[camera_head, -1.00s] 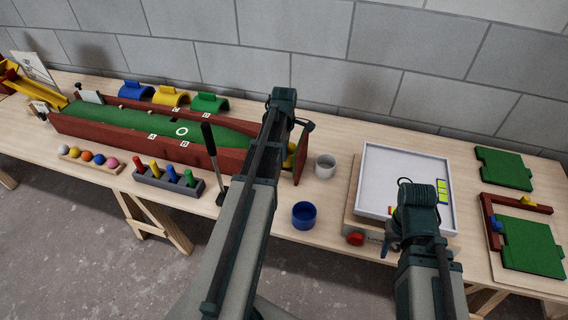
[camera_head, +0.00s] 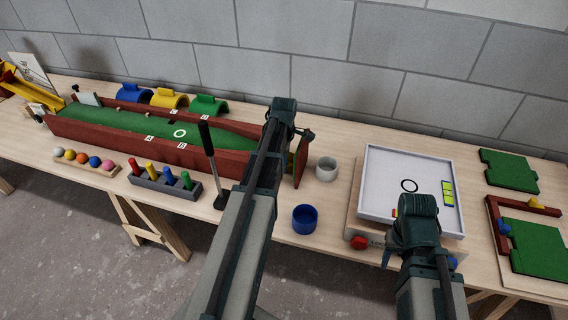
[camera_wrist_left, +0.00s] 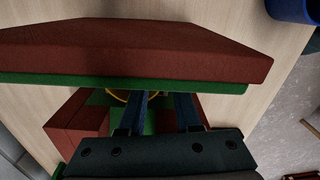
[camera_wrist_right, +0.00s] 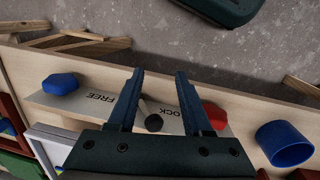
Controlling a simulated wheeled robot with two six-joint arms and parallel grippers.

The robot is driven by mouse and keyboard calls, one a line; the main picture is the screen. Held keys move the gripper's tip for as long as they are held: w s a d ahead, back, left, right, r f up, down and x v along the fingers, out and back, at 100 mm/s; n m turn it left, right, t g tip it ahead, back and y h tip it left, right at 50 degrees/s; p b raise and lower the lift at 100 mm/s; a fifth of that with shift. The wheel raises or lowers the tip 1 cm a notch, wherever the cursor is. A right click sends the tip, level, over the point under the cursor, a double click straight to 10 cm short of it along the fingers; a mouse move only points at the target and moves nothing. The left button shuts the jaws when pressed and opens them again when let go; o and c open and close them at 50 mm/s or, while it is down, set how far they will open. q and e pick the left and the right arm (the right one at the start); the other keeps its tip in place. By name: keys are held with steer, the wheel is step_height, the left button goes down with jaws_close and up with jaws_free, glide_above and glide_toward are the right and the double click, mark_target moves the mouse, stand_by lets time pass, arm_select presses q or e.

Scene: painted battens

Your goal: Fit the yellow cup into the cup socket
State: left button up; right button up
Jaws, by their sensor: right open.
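A yellow curved rim, which looks like the yellow cup (camera_wrist_left: 113,96), shows in the left wrist view under the edge of the red-and-green end board. Most of it is hidden by the board and a finger. My left gripper (camera_wrist_left: 163,100) has its fingers apart, reaching under that board beside the rim; the tips are hidden, so I cannot tell whether they hold it. In the head view it is at the right end of the green lane (camera_head: 120,120). I cannot make out the cup socket. My right gripper (camera_wrist_right: 158,75) is open and empty above a FREE/LOCK panel (camera_wrist_right: 110,108).
A grey cup (camera_head: 326,169) and a blue cup (camera_head: 304,219) stand right of the lane. A white tray (camera_head: 385,165) with a black ring is behind my right arm. A red knob (camera_wrist_right: 215,116) and blue knob (camera_wrist_right: 60,84) flank the panel.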

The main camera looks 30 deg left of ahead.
arm_select(q)
step_height(320, 180, up, 12)
steer(key=p, duration=1.2)
steer(key=shift+r, duration=0.15)
steer(key=s+d+m, duration=0.5)
steer(key=d+m, duration=0.3)
steer(key=d, duration=0.2)
steer(key=s+d+m, duration=0.6)
steer(key=d+m, duration=0.3)
steer(key=d, duration=0.1)
steer(key=s+d+m+y, duration=0.1)
steer(key=s+d+m, duration=0.4)
steer(key=d+m, duration=0.4)
steer(key=shift+s+d, duration=0.25)
steer(key=shift+d, duration=0.5)
